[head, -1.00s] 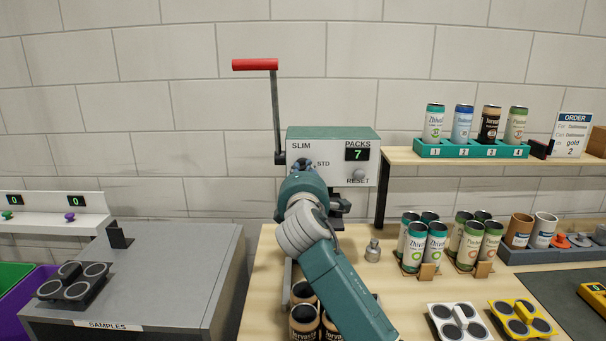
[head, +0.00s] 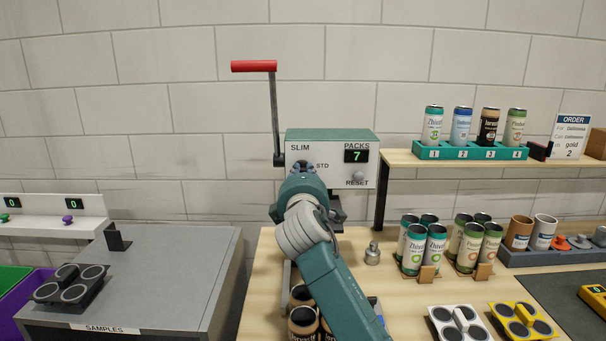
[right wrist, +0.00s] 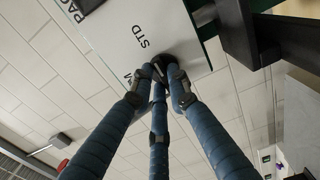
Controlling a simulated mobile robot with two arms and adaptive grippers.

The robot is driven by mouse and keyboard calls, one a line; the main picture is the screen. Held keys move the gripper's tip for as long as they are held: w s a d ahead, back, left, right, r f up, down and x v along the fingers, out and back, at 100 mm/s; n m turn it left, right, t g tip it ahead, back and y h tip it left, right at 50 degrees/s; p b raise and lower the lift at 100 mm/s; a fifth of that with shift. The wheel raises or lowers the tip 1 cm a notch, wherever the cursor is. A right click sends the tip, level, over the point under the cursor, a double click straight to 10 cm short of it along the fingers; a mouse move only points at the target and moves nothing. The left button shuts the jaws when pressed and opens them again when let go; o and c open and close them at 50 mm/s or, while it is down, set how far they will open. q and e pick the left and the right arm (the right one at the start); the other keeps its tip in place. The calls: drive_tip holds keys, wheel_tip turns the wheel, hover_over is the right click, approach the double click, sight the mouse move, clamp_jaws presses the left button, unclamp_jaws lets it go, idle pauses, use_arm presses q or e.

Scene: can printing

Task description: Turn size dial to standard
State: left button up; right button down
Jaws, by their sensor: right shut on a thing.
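The grey and teal machine (head: 330,140) has a size dial on its front, between the SLIM label (head: 299,147) and the STD label (head: 322,166). My right gripper (head: 303,166) is at the dial and hides nearly all of it in the head view. In the right wrist view, the blue fingers of my right gripper (right wrist: 161,78) are closed around the dark dial (right wrist: 172,63), beside the STD label (right wrist: 140,36). Which way the dial points cannot be seen. My left gripper is not in view.
A red-handled crank (head: 254,66) rises at the machine's left side. The PACKS display (head: 357,155) reads 7, above a RESET knob (head: 358,176). Dark cans (head: 302,322) stand below my right arm. A shelf (head: 400,156) with several cans is at right.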

drive_tip(key=c, duration=1.7)
unclamp_jaws()
drive_tip(key=shift+o, duration=0.2)
drive_tip(key=s, duration=1.2)
drive_tip(key=shift+f, duration=0.1)
